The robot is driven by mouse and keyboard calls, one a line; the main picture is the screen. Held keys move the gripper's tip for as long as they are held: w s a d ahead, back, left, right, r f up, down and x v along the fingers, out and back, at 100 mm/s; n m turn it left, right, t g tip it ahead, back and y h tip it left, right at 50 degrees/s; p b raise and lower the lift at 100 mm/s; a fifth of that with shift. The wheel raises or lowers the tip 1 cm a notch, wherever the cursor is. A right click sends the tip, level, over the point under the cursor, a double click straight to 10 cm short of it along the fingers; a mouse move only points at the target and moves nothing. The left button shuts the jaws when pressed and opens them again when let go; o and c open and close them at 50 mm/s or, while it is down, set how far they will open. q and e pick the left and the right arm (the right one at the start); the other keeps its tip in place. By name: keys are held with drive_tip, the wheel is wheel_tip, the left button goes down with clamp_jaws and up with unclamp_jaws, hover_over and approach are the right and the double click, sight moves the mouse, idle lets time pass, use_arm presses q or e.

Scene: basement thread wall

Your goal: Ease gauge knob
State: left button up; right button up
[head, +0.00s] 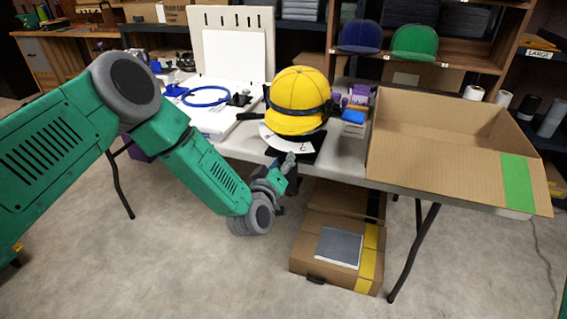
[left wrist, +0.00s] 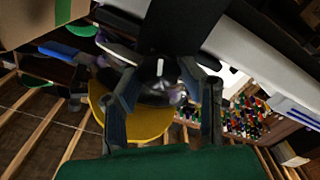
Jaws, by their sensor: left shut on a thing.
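A yellow cap (head: 298,93) sits on a dark stand at the table's front edge, with a black band around it. A white dial plate with dark lettering (head: 284,143) shows below it. My left gripper (head: 287,168) is at the table edge, just below the dial. In the left wrist view, my left gripper (left wrist: 164,88) has its fingers on both sides of a dark knob with a white mark (left wrist: 160,68) and is shut on it. The knob is hidden behind the gripper in the head view. My right gripper is out of sight.
A large open cardboard box (head: 455,175) stands on the table to the right. A blue ring-shaped cable (head: 206,96) and a white board (head: 234,54) are to the left. Small boxes (head: 356,112) sit beside the cap. Closed cartons (head: 330,277) stand on the floor under the table.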

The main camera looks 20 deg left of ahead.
use_arm(q)
drive_tip(key=n, duration=0.3)
drive_tip(key=shift+a+f+b, duration=0.1)
drive_tip(key=shift+f+b, duration=0.05)
drive_tip(key=shift+b, duration=0.2)
drive_tip(key=n+b, duration=0.1)
drive_tip(key=n, duration=0.2)
drive_tip(key=shift+f+n, duration=0.1)
drive_tip(key=shift+n, duration=0.2)
drive_tip(key=n+b, duration=0.2)
drive_tip(key=n, duration=0.2)
drive_tip(key=shift+f, duration=0.1)
drive_tip(key=shift+n+b, duration=0.65)
drive_tip(key=shift+n, duration=0.55)
drive_tip(key=o, duration=1.1)
drive_tip(key=shift+o, duration=0.2)
